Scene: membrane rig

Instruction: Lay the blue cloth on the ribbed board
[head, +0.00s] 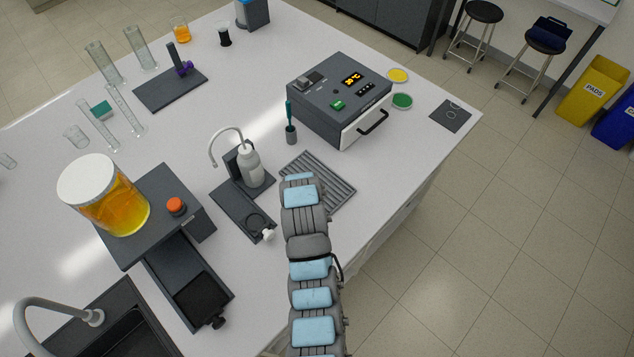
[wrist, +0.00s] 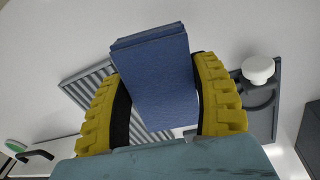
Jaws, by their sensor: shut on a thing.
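The blue cloth (wrist: 158,85) is a thick folded rectangle between the two yellow fingers of my gripper (wrist: 162,70) in the wrist view. My gripper is shut on it, and its far end sticks out past the fingertips. The ribbed board (head: 328,184) is a grey grooved plate on the white bench in the head view, partly covered by my arm. In the wrist view the ribbed board (wrist: 84,84) shows behind the cloth and left finger, with its middle hidden. The cloth looks held above the bench; the height of the gap cannot be told.
A stand with a white bottle (head: 251,167) and a dark plate with a white knob (head: 268,235) are left of the board. A grey box device (head: 340,95) with a handled drawer stands behind it. The bench is clear right of the board, up to its edge.

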